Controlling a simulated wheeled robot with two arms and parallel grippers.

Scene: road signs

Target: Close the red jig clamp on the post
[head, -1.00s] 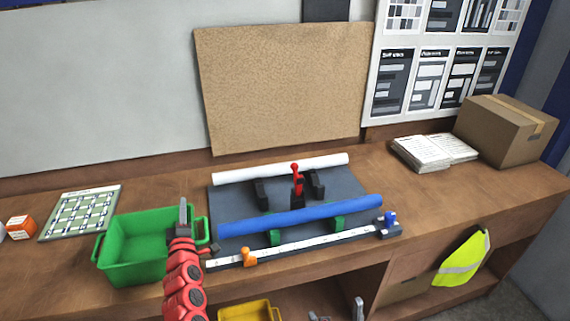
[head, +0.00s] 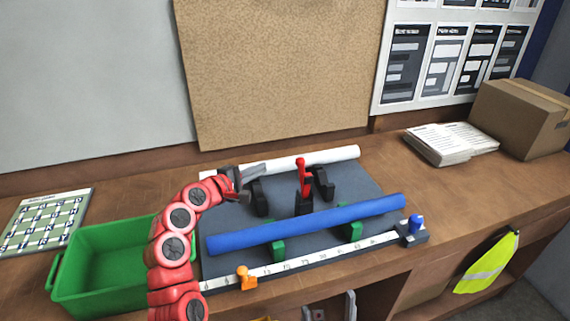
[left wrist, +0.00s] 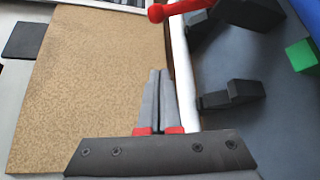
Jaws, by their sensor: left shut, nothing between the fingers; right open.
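The red jig clamp (head: 304,178) stands on a black base at the middle of the grey board, its red lever upright. Its red handle also shows at the top of the left wrist view (left wrist: 180,8). The white post (head: 325,159) lies across black supports behind the clamp; it also shows in the left wrist view (left wrist: 183,75). My left gripper (head: 262,168) is shut and empty, over the left part of the white post, left of the clamp and apart from it. My right gripper (head: 332,307) is open at the bottom edge, partly cut off.
A blue tube (head: 310,224) lies on green supports in front of the clamp. A white ruler rail (head: 320,258) with an orange stop (head: 245,278) runs along the board's front. A green bin (head: 105,262) stands at left. A cardboard box (head: 520,118) and papers (head: 445,143) are at right.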

